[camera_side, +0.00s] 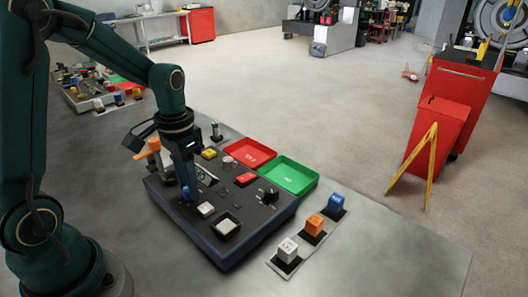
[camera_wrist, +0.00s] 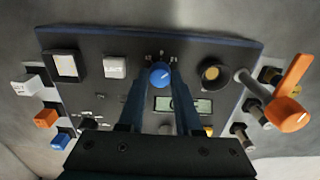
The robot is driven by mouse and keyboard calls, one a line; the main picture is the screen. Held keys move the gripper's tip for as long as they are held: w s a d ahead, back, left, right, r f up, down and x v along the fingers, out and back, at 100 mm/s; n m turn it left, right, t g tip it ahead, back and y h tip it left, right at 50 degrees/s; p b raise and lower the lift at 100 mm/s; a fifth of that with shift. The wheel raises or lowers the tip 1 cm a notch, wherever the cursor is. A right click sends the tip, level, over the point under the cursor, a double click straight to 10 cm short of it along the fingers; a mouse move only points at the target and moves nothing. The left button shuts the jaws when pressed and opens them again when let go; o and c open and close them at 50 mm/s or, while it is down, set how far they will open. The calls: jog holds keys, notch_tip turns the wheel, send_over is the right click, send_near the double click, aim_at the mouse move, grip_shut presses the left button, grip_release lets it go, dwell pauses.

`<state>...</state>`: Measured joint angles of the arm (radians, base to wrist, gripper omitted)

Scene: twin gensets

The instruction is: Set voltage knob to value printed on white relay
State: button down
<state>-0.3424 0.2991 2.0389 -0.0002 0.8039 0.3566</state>
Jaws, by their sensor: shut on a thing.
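My gripper (camera_side: 189,186) points down at the dark control panel (camera_side: 225,250). Its two blue fingers are shut on a blue knob (camera_wrist: 160,74), one finger on each side, in the wrist view. A display (camera_wrist: 190,105) just below the knob is partly covered by a finger, so its reading is not legible. The white relay (camera_side: 288,250) stands in the front slot of a strip beside the panel. Its print is too small to read. It also shows at the left in the wrist view (camera_wrist: 28,86).
An orange relay (camera_side: 314,224) and a blue relay (camera_side: 336,202) stand behind the white one. Red (camera_side: 250,153) and green (camera_side: 288,175) trays lie behind the panel. An orange-handled lever (camera_wrist: 290,108) rises beside the panel. A black knob (camera_side: 268,195) sits on the panel's right.

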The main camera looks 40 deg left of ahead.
jog(key=c, duration=0.6)
grip_release()
jog(key=shift+r, duration=0.1)
jog(key=shift+r, duration=2.5)
jog(key=shift+d, duration=0.1)
